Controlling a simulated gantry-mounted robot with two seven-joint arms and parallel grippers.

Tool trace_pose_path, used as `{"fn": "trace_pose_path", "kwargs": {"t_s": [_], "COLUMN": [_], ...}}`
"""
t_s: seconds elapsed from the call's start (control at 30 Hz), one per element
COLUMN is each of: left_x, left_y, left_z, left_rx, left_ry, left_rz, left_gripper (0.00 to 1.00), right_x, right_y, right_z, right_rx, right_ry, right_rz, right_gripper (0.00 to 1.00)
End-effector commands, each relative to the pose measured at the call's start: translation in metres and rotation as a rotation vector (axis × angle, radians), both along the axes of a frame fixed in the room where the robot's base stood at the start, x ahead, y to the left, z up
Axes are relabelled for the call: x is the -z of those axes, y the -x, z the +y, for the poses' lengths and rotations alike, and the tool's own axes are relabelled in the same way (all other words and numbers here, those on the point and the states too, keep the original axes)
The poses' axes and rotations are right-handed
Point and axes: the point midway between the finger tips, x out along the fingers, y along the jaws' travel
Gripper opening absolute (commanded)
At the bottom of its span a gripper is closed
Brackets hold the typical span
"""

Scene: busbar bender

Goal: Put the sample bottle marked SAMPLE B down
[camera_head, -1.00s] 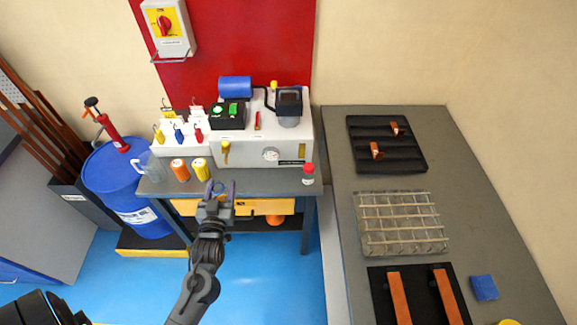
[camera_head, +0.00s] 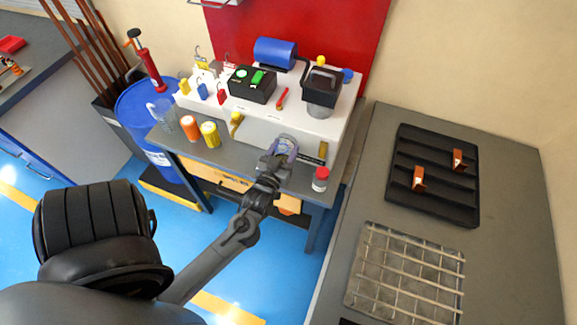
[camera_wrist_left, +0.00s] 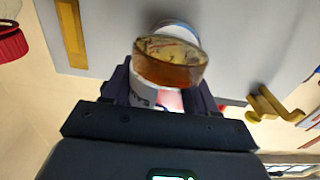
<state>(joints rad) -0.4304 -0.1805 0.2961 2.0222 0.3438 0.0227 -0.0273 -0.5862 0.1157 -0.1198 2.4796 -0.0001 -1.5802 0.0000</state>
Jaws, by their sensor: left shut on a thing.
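My left gripper (camera_head: 283,150) is shut on a small clear bottle (camera_wrist_left: 170,62) with amber liquid in its end. In the head view the gripper is in front of the white machine, over the grey bench (camera_head: 237,160), and hides most of the bottle. Its marking cannot be read, and whether it touches the bench cannot be told. A red-capped bottle (camera_head: 320,180) with a white label stands at the bench's right end, apart from my gripper. Its red cap shows at the left edge of the left wrist view (camera_wrist_left: 10,42). My right gripper is not in view.
The white machine (camera_head: 285,118) stands behind my gripper. An orange bottle (camera_head: 190,127), a yellow bottle (camera_head: 210,134) and a clear jug (camera_head: 160,113) stand left on the bench. Right is a table with a black tray (camera_head: 440,200) and a wire rack (camera_head: 408,275).

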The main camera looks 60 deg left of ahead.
Motion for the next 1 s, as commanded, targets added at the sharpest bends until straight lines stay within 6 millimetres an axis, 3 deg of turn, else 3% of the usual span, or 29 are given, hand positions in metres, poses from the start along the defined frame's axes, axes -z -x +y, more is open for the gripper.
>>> {"fn": "trace_pose_path", "kwargs": {"t_s": [0.1,0.37,0.6,1.0], "left_x": [0.018,0.036,0.064,0.068], "left_y": [0.0,0.0,0.0,0.0], "left_z": [0.0,0.0,0.0,0.0], "left_rx": [0.0,0.0,0.0,0.0], "left_ry": [0.0,0.0,0.001,0.0], "left_rz": [0.002,0.001,0.001,0.0], "left_gripper": [0.21,0.21,0.21,0.21], "right_x": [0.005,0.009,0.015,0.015], "right_y": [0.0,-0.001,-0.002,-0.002], "right_z": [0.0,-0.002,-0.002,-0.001], "right_rx": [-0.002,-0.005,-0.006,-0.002], "right_ry": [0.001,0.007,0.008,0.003], "right_rz": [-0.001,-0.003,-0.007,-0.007], "right_gripper": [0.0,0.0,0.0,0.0]}}
